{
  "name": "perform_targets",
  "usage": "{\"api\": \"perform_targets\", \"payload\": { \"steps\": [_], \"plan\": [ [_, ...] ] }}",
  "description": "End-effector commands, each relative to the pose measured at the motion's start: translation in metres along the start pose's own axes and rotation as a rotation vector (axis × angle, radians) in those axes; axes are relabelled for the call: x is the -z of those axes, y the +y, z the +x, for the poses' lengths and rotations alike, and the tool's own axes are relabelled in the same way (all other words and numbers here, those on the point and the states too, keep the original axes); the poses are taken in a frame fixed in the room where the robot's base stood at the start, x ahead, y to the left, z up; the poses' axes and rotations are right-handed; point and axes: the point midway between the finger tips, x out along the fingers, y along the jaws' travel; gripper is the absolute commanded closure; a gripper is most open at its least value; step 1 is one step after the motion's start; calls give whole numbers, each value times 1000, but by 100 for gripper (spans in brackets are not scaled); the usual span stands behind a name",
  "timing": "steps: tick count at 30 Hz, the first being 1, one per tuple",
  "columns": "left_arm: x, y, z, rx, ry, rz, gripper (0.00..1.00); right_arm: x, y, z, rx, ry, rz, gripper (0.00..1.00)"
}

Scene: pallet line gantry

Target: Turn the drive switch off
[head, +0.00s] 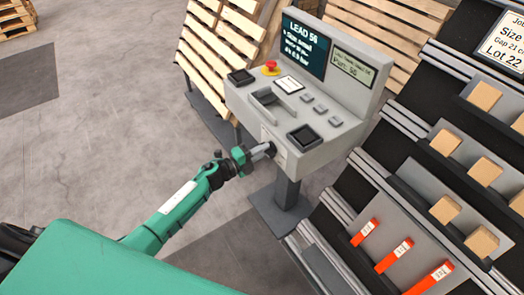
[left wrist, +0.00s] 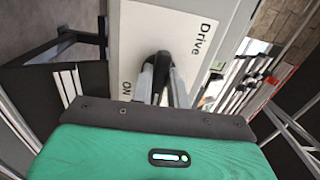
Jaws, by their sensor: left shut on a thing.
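The grey control console (head: 240,100) stands on a post in the head view. The drive switch (left wrist: 163,62) is a dark knob on a white plate (left wrist: 135,30) marked "Drive" and "ON" in the left wrist view. The plate is on the console's front face. My left gripper (head: 263,151) reaches that face from the left. Its fingers are shut on the switch knob, also seen in the left wrist view. The fingers hide much of the knob, so I cannot tell its exact angle. My right gripper is in neither view.
The console top carries a red mushroom button (head: 271,68), black pads and small grey buttons below a screen (head: 304,45). A sloped rack (head: 400,190) with cardboard boxes and orange tagged pieces stands close on the right. Wooden pallets (head: 215,60) lean behind.

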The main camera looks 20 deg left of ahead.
Motion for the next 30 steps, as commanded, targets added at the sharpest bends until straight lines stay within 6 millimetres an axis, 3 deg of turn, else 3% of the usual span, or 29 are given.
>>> {"api": "perform_targets", "payload": {
  "steps": [3,4,6,7,19,25,30],
  "plan": [
    [0,1,-1,-2,-1,-2,100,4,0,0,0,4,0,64],
    [0,1,-1,-2,-1,-2,78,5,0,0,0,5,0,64],
    [0,1,0,-1,-1,-2,64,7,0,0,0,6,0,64],
    [0,1,0,-1,-1,-1,62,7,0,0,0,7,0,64],
    [-1,2,-10,-2,-1,1,62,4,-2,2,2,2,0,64],
    [0,4,-46,-4,-1,1,62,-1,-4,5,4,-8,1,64],
    [0,4,-83,-4,-1,1,62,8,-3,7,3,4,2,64]
  ]
}}
